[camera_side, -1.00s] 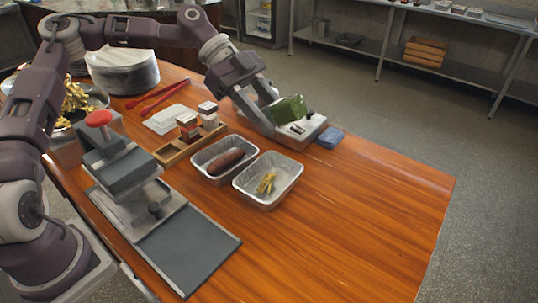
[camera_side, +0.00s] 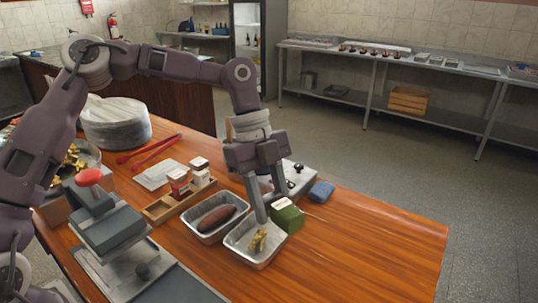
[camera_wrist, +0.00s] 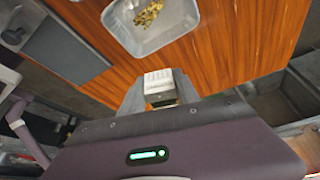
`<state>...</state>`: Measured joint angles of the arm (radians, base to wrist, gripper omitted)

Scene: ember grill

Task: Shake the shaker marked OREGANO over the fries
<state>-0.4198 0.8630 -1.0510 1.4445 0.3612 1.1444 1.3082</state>
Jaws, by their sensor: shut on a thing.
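My gripper (camera_side: 270,203) points down and is shut on a green shaker (camera_side: 287,217) with a pale top. The shaker is roughly upright, and no label on it can be read. The wrist view shows its pale top (camera_wrist: 159,84) between my fingers. The fries (camera_side: 258,241) lie in a foil tray (camera_side: 241,257) and also show in the wrist view (camera_wrist: 149,13). In the side view the shaker is at the tray's right edge; in the wrist view it is apart from the tray (camera_wrist: 165,46). Its height above the table is hard to tell.
A second foil tray (camera_side: 193,227) with a brown sausage-like item (camera_side: 216,218) stands left of the fries. A wooden rack (camera_side: 155,212) holds other shakers (camera_side: 179,181). A blue sponge (camera_side: 321,191) lies at the back right. The table's right part is clear.

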